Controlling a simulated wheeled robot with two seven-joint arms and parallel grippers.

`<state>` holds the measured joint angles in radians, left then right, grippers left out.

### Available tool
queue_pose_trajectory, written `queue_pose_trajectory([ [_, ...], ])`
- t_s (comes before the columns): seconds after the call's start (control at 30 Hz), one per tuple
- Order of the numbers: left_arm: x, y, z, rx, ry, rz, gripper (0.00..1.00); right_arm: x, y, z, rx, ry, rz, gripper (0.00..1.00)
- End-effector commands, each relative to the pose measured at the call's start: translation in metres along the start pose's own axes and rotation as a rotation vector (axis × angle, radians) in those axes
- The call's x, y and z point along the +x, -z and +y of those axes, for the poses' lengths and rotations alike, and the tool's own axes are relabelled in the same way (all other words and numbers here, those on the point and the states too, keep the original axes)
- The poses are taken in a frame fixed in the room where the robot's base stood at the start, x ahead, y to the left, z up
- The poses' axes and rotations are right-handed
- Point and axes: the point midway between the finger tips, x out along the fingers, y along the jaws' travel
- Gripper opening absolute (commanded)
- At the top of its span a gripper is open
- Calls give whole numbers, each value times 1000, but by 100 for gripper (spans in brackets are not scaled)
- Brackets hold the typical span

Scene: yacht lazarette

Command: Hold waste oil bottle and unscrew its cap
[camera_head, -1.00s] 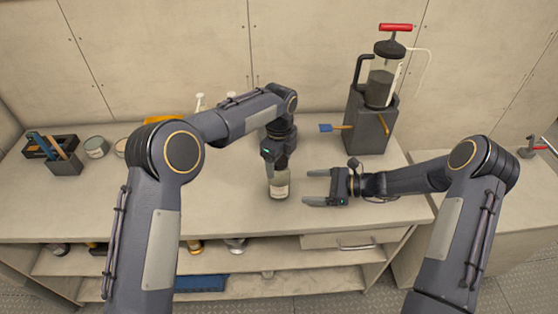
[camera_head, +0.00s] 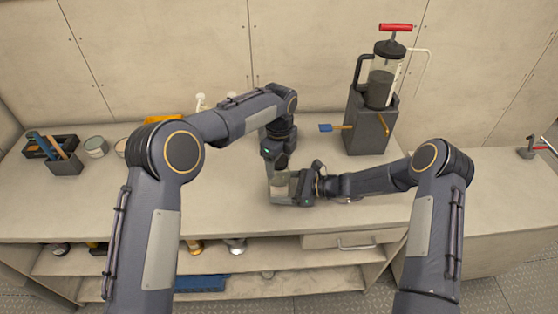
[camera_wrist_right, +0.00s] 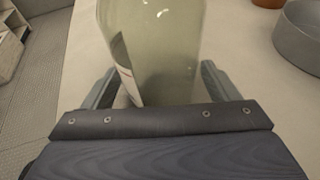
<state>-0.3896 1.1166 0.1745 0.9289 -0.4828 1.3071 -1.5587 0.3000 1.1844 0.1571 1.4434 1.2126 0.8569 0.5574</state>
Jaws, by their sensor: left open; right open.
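The waste oil bottle (camera_head: 277,190), pale grey-green with a light label, stands upright near the front middle of the bench. In the right wrist view the bottle (camera_wrist_right: 155,45) fills the upper middle. My right gripper (camera_head: 288,194) is open low at the bottle, with one finger on each side of it in the right wrist view (camera_wrist_right: 157,82); the right finger looks slightly apart from it. My left gripper (camera_head: 277,163) is open and points down at the bottle's top. The cap is mostly hidden by the left gripper, and contact there cannot be told.
A grey block (camera_head: 366,128) with a red-handled pump (camera_head: 388,60) stands at the back right. A dark tool box (camera_head: 65,163) and tins (camera_head: 96,147) are at the left. A blue-headed tool (camera_head: 327,128) sticks out beside the block. The bench's front left is clear.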

Motion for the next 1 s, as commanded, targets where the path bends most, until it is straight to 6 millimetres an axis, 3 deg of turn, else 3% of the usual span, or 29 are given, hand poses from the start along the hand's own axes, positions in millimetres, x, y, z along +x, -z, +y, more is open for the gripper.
queue_pose_trajectory([
  [0.27, 0, 0, 0, 0, 0, 0, 68, 1, 0, 0, 0, 0, 0, 81],
  [0.53, 0, 0, 0, 0, 0, 0, 68, 1, 0, 0, 0, 0, 0, 47],
  [0.83, 0, 0, 0, 0, 0, 0, 68, 1, 0, 0, 0, 0, 1, 46],
  [1.0, 0, 0, 0, 0, 0, 0, 49, 1, 0, 0, 0, 0, 0, 46],
])
